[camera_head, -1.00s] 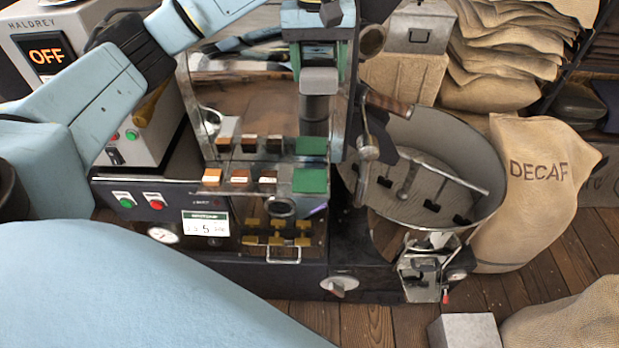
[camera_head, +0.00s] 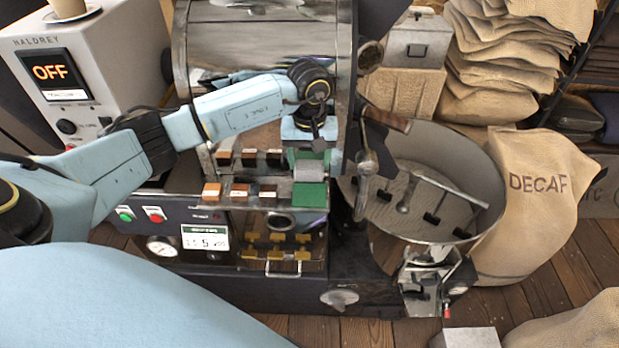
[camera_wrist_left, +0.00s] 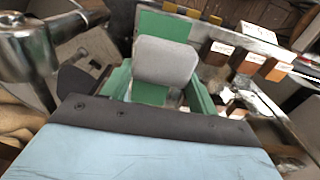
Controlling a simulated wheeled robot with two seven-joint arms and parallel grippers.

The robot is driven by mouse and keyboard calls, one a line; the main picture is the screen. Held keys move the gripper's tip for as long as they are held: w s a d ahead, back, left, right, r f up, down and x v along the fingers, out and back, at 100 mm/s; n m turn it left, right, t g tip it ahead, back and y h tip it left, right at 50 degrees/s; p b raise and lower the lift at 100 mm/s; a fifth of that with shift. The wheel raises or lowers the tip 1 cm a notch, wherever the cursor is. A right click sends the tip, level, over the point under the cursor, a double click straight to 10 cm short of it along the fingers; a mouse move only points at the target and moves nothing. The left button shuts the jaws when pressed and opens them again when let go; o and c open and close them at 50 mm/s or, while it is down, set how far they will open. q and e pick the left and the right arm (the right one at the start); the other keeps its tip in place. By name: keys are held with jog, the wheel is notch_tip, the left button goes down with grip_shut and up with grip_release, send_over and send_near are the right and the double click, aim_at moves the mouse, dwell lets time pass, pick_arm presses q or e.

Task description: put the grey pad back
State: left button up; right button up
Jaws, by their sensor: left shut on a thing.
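The grey pad (camera_head: 308,170) is a small rounded block at the green patches on the right end of the roaster's stepped sample rack. My left gripper (camera_head: 309,150) is shut on it from above. In the left wrist view the pad (camera_wrist_left: 165,60) sits between the gripper's green fingers (camera_wrist_left: 160,88). A green patch (camera_head: 310,195) shows just below and in front of the pad, with more green behind it. I cannot tell whether the pad touches the rack. My right gripper is not in view.
Small brown and orange blocks (camera_head: 239,190) line the rack left of the pad. A round metal cooling bin (camera_head: 470,165) with a stirring arm stands to the right. A lever with a wooden handle (camera_head: 385,119) rises close to the gripper's right.

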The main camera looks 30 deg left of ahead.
aim_at(310, 190)
pick_arm(q)
notch_tip(310, 190, down, 7)
jog(key=o, duration=0.9)
jog(key=shift+o, duration=0.2)
jog(key=shift+r, duration=0.15)
notch_tip(310, 190, up, 12)
jog(key=shift+f+b, duration=0.1)
jog(key=shift+b, duration=0.25)
jog(key=shift+s, duration=0.1)
